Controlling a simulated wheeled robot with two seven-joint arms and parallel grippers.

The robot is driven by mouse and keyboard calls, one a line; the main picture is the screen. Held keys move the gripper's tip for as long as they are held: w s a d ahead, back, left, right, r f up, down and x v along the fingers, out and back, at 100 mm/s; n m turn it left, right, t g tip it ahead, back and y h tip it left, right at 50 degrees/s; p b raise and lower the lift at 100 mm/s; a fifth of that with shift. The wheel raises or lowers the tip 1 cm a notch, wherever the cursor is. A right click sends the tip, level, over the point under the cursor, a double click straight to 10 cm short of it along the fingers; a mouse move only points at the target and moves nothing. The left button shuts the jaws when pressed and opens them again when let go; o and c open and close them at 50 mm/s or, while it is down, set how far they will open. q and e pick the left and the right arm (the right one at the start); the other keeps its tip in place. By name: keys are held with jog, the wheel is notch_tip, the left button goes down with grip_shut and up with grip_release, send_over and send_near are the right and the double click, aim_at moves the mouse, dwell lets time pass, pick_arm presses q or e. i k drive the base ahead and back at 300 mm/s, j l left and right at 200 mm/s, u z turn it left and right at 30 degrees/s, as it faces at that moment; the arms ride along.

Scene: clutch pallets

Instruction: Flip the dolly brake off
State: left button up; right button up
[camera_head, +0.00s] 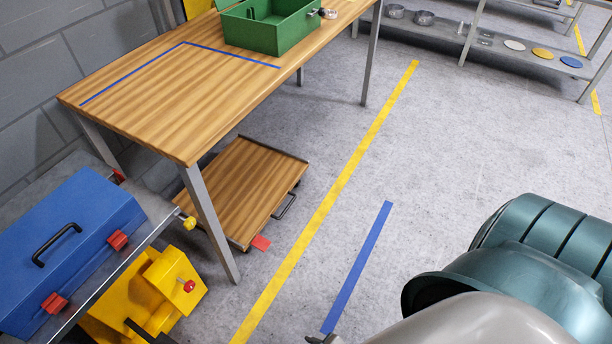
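The dolly (238,185) is a low wooden platform with a dark rim, on the floor partly under the workbench. A dark handle (286,205) sits on its right side. A small red flat tab (261,243), which looks like the brake pedal, sticks out at its near corner, close to the floor. Its exact tilt is too small to tell. The dolly's left part is hidden by the bench top and leg, and its wheels are mostly hidden. I see neither gripper clearly. A small dark piece shows at the bottom edge, and I cannot tell what it is.
The wooden workbench (165,105) carries a green open box (270,35). A blue toolbox (65,240) sits on a grey shelf at left, above a yellow block (165,290). Yellow tape (330,200) and blue tape (358,265) mark clear floor right of the dolly.

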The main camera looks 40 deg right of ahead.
aim_at(259, 242)
jog(key=l+z, duration=0.1)
jog(key=z, duration=0.55)
jog(key=i+l+u, duration=0.1)
jog(key=l, duration=0.75)
jog(key=i+l+u, duration=0.1)
jog(key=l, duration=0.8)
jog(key=i+l+u, duration=0.15)
jog(key=l, duration=0.75)
jog(key=i+l+u, duration=0.1)
jog(key=l, duration=0.8)
